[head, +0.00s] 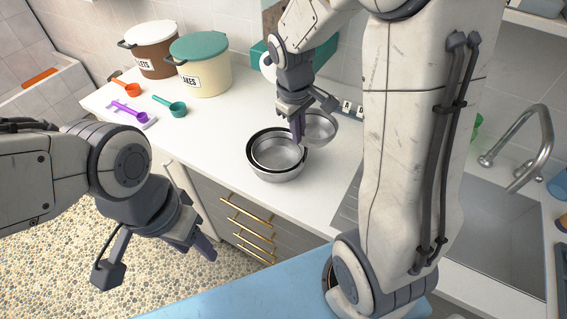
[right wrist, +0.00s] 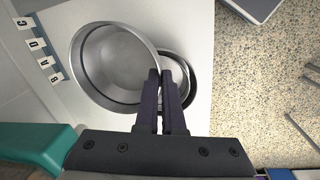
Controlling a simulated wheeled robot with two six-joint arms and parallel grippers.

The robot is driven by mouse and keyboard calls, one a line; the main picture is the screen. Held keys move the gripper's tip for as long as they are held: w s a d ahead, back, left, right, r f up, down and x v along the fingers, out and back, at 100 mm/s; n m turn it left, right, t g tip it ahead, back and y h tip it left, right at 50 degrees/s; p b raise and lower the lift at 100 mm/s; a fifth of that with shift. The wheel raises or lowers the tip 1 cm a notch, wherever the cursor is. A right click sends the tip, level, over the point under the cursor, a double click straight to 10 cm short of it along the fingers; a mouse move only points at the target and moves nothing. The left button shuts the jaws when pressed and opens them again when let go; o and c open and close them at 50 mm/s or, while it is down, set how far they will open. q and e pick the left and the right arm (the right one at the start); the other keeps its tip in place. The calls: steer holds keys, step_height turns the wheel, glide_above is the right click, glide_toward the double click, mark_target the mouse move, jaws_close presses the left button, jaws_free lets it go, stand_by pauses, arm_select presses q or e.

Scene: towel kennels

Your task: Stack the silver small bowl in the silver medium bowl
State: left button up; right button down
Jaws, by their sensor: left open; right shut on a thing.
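The silver small bowl (head: 320,127) is tilted in the head view, with its rim in my right gripper (head: 297,136). It fills much of the right wrist view (right wrist: 115,62), where my shut right fingers (right wrist: 168,88) pinch its right rim. The silver medium bowl (head: 277,152) appears to sit inside a larger dark-rimmed bowl (head: 270,174) on the counter, just left of and below the held bowl. The nested bowls are partly hidden behind the held bowl in the right wrist view (right wrist: 187,78). My left gripper (head: 155,254) is open and empty, away from the bowls.
A white counter (head: 215,130) carries teal (head: 172,107), purple (head: 130,113) and orange (head: 128,90) scoops left of the bowls. A teal-lidded canister (head: 203,72) and a brown canister (head: 155,55) stand behind. A sink (head: 490,235) with a tap (head: 535,150) is at right.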

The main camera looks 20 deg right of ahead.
steer(key=s+d+n+t+b, duration=0.25)
steer(key=s+n, duration=0.35)
steer(key=n, duration=0.3)
steer(key=shift+n+g+y, duration=0.3)
steer(key=shift+g, duration=0.15)
steer(key=shift+w+a+f+p, duration=0.2)
steer(key=shift+w+a+f, duration=0.85)
steer(key=shift+w+f, duration=0.6)
steer(key=shift+w+a+f+p, duration=0.25)
steer(key=shift+w+a+f, duration=1)
steer(key=shift+f, duration=0.65)
steer(key=shift+w+a+f+p, duration=0.2)
steer(key=shift+w+a+f, duration=0.65)
steer(key=shift+w+f, duration=0.9)
steer(key=shift+s, duration=0.1)
steer(key=shift+f, duration=0.1)
steer(key=shift+f+b, duration=0.45)
steer(key=shift+f, duration=0.15)
steer(key=c, duration=1)
jaws_free()
steer(key=shift+c, duration=0.2)
